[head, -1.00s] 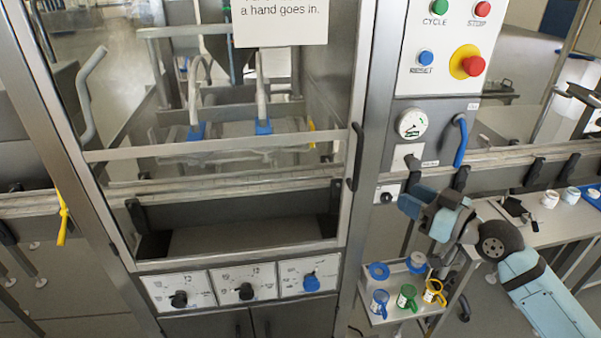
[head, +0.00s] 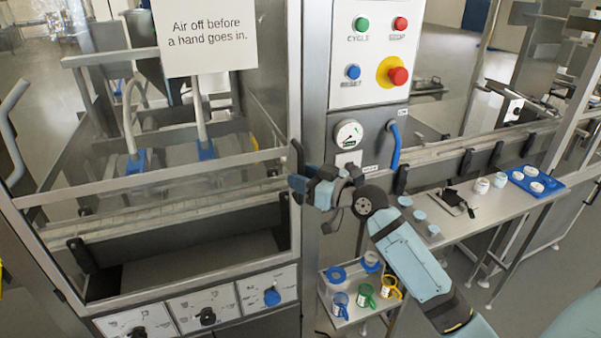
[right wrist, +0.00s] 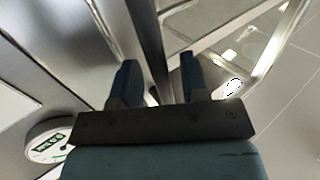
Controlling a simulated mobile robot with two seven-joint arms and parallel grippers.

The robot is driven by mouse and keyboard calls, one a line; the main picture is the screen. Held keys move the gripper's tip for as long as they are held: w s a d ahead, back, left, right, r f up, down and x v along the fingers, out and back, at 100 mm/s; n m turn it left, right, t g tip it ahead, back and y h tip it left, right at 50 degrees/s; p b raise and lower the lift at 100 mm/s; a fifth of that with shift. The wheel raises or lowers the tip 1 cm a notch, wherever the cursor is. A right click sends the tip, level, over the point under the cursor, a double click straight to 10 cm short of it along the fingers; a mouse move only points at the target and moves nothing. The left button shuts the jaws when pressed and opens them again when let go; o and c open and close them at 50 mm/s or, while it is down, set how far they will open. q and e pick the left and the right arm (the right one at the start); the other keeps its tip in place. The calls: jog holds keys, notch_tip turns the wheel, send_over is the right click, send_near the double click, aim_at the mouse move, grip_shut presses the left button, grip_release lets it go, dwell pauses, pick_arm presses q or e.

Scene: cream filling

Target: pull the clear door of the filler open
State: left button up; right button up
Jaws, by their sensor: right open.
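The filler's clear door (head: 150,181) fills the left of the head view, in a metal frame, and looks shut. Its dark upright handle (head: 297,158) is at the door's right edge, partly hidden by my gripper. My right gripper (head: 300,186) is at the handle's lower part, reaching in from the right. In the right wrist view the two blue-grey fingers (right wrist: 158,78) are apart, with a dark upright bar (right wrist: 150,45) running between them. The bar looks like the handle or door edge; I cannot tell whether a finger touches it. My left gripper is out of view.
Right of the door are a gauge (head: 348,133), a blue handle (head: 394,147) and a button panel (head: 376,50). A small stand (head: 326,312) with coloured cups is below my right arm. A side table (head: 470,222) holds pots and a blue tray (head: 553,188).

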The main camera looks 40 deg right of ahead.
jog(key=shift+w+a, duration=0.15)
jog(key=shift+w, duration=0.15)
grip_shut()
jog(key=shift+s, duration=0.1)
